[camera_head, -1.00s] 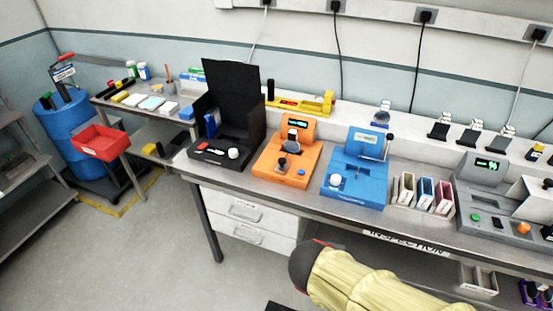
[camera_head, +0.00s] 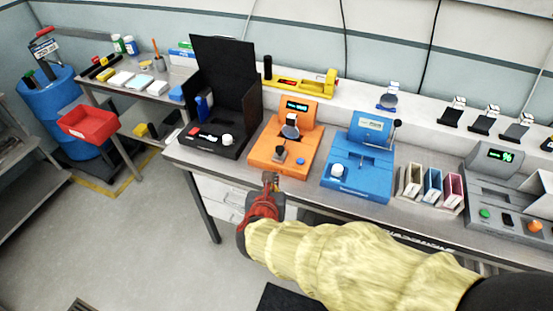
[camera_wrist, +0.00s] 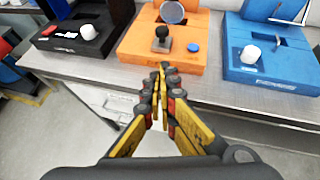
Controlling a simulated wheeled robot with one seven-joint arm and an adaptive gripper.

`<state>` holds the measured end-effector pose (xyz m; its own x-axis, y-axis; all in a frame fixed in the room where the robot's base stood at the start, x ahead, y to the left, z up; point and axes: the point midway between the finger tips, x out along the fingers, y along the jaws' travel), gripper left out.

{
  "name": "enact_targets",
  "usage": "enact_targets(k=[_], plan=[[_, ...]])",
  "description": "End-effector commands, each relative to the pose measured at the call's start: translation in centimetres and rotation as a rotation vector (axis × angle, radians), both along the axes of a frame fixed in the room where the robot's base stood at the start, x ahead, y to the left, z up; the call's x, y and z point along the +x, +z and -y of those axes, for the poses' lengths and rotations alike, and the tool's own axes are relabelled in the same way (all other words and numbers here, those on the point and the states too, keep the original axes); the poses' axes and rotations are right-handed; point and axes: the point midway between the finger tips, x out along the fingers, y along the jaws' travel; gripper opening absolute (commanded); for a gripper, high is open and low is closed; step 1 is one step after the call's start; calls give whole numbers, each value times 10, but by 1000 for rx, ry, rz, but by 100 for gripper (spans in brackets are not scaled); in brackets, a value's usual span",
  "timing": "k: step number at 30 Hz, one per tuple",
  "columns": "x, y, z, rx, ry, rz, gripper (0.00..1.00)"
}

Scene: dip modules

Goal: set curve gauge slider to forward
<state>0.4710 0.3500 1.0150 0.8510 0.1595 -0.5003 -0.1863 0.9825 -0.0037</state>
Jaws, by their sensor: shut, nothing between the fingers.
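Three bench devices stand side by side, and I cannot read which is named the curve gauge. The orange device (camera_head: 266,156) has a display, a round lens, a black knob (camera_head: 280,151) in a slot and a blue button. Its knob also shows in the wrist view (camera_wrist: 162,40). The blue device (camera_head: 357,184) has a white knob (camera_head: 338,170) and a side lever. The black device (camera_head: 215,147) has a white knob (camera_head: 227,140) and a raised back panel. My gripper (camera_head: 270,178) is shut and empty, just in front of the orange device's front edge, apart from its knob.
The metal bench edge (camera_wrist: 90,72) runs below the devices. Small coloured bins (camera_head: 432,187) and a grey console (camera_head: 490,190) stand to the right. A yellow tool (camera_head: 300,84) lies behind the orange device. A red bin (camera_head: 88,124) is at the left.

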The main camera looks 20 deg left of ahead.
Motion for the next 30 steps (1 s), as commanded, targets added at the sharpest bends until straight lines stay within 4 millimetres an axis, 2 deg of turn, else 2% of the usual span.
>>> enact_targets(k=[7, 11, 25, 30], plan=[[1, -1, 0, 2, -3, 0, 0], [7, -6, -1, 2, -5, -1, 0], [80, -51, -13, 1, -7, -2, 0], [106, -51, -18, 6, -7, 0, 0]])
